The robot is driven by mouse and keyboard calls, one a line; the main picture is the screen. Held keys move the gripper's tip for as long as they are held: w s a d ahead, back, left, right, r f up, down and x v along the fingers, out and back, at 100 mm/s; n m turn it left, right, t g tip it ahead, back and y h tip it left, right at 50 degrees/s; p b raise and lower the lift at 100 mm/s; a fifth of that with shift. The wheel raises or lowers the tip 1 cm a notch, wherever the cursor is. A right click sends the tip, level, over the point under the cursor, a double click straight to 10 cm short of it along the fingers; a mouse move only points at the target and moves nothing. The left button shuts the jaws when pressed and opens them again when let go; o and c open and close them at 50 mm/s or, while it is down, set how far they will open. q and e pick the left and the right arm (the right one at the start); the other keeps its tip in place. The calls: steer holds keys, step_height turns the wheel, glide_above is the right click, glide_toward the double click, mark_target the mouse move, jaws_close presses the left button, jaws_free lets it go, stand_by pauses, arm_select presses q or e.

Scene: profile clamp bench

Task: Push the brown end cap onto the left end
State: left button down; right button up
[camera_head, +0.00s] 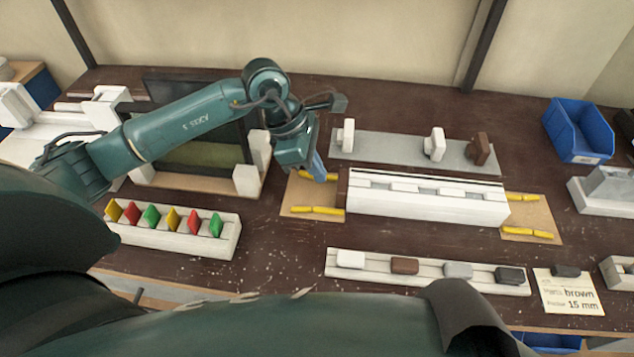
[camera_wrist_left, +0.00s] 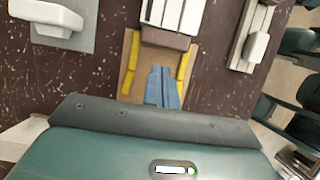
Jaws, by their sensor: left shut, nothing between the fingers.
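The white profile (camera_head: 428,203) lies in the middle of the bench, its left end near my left gripper. My left gripper (camera_head: 318,168) is shut and empty, just left of that end. My right gripper is not in view.
Yellow strips (camera_head: 316,210) flank the left end on a tan board. A front rack (camera_head: 340,273) holds white, brown, grey and black caps. A grey plate (camera_head: 385,147) with white and brown upright pieces lies behind. A card (camera_head: 568,293) reads brown, 15 mm.

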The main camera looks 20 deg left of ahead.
arm_select(q)
step_height(320, 180, up, 4)
steer(key=shift+r+p, duration=0.25)
steer(key=shift+p, duration=0.8)
steer(key=shift+s, duration=0.1)
